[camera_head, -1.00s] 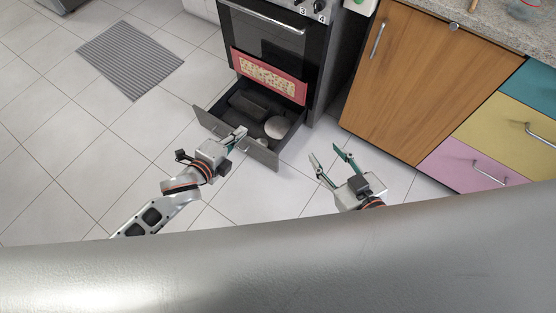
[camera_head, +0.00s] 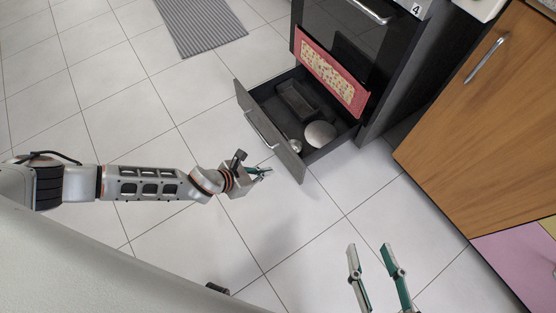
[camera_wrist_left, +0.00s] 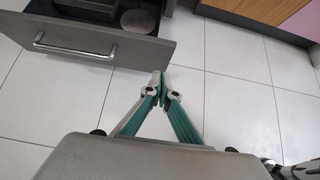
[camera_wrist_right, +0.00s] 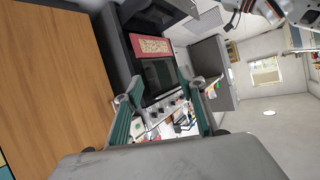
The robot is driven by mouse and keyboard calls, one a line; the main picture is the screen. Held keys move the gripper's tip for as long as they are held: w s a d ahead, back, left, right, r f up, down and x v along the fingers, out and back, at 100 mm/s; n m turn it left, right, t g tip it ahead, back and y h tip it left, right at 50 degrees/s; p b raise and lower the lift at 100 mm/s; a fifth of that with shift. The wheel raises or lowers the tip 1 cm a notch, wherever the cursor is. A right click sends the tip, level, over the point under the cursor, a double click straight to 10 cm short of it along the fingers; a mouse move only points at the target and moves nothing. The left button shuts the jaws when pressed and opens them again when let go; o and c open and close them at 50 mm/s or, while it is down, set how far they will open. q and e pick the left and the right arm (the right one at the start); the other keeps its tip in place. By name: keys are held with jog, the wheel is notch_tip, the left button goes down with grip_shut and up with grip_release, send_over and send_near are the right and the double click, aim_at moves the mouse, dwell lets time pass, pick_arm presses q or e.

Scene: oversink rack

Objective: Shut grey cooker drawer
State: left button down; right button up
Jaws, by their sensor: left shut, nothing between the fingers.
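The grey cooker drawer (camera_head: 268,138) is pulled out at the bottom of the cooker (camera_head: 350,70). Its front panel with a bar handle also shows in the left wrist view (camera_wrist_left: 95,40). My left gripper (camera_head: 268,172) is shut and empty, just outside the drawer front near its right end. In the left wrist view its fingertips (camera_wrist_left: 160,76) meet close to the panel's lower right corner; I cannot tell whether they touch it. My right gripper (camera_head: 372,250) is open and empty over the floor, and its spread fingers show in the right wrist view (camera_wrist_right: 168,95).
A dark tray (camera_head: 296,100) and a round pale item (camera_head: 320,134) lie in the drawer. A red patterned towel (camera_head: 330,72) hangs on the oven door above it. A wooden cabinet (camera_head: 490,120) stands at the right. A grey striped mat (camera_head: 200,25) lies at the back left. The tiled floor before the drawer is clear.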

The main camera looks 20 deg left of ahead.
aim_at(298, 163)
pick_arm(q)
jog(key=b+x, duration=0.1)
jog(key=x, duration=0.2)
jog(key=b+x, duration=0.2)
jog(key=x, duration=0.2)
jog(key=r+b+x, duration=0.1)
jog(key=b+x, duration=0.1)
jog(key=x, duration=0.2)
jog(key=shift+w+d+r, duration=0.1)
jog(key=shift+w+d, duration=0.2)
jog(key=shift+d, duration=0.1)
jog(key=shift+w+d+r, duration=0.1)
jog(key=shift+w+d, duration=0.2)
jog(key=shift+w, duration=0.15)
pick_arm(e)
jog(key=s+a+f+m+y, duration=0.1)
jog(key=s+a+m, duration=0.1)
jog(key=a+m, duration=0.4)
jog(key=shift+f+t, duration=0.2)
jog(key=shift+t, duration=0.1)
pick_arm(q)
jog(key=shift+r, duration=0.1)
